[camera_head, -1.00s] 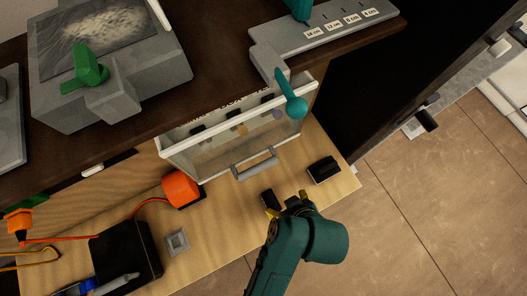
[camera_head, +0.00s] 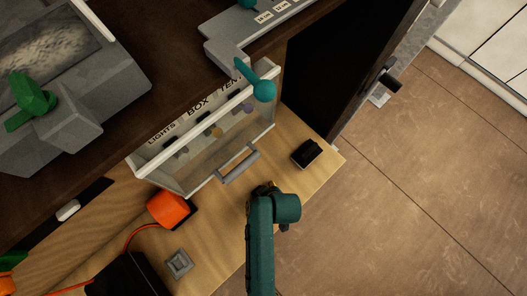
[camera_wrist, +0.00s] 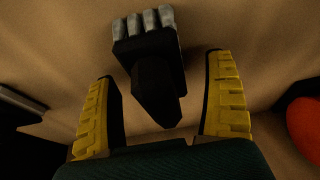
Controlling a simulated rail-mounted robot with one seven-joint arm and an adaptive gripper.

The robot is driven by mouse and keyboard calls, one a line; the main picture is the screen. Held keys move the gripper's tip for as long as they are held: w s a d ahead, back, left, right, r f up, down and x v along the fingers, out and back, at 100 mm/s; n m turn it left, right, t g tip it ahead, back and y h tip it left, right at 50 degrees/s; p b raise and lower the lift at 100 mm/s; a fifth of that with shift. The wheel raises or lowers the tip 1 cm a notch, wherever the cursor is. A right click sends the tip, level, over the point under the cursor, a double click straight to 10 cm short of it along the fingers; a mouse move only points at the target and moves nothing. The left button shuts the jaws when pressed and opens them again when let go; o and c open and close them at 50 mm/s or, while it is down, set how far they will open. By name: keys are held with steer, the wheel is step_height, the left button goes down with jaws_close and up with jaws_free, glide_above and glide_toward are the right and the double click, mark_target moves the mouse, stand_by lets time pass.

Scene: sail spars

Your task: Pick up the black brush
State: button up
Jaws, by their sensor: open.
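The black brush (camera_wrist: 158,85) shows in the wrist view, with grey bristle tufts at its far end and a dark tapered handle pointing toward my gripper. It lies on the wooden surface. My gripper (camera_wrist: 160,70) is open, with one yellow ridged finger on each side of the brush. Gaps show between the brush and both fingers, so it is not gripped. In the head view my gripper (camera_head: 264,188) is low over the wooden worktop, in front of the drawer handle. My arm hides the brush there.
A black block (camera_head: 307,153) sits near the worktop's right edge. A clear-fronted drawer (camera_head: 205,150) with a grey handle (camera_head: 238,165) stands behind my gripper. An orange object (camera_head: 168,209), a small grey square piece (camera_head: 177,263) and a black box (camera_head: 125,276) lie to the left.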

steer(key=shift+w+f, duration=0.1)
steer(key=shift+f, duration=0.2)
steer(key=c, duration=1.3)
steer(key=shift+r, duration=0.1)
step_height(320, 180, up, 10)
steer(key=shift+f, duration=0.1)
steer(key=o, duration=0.6)
steer(key=c, duration=0.4)
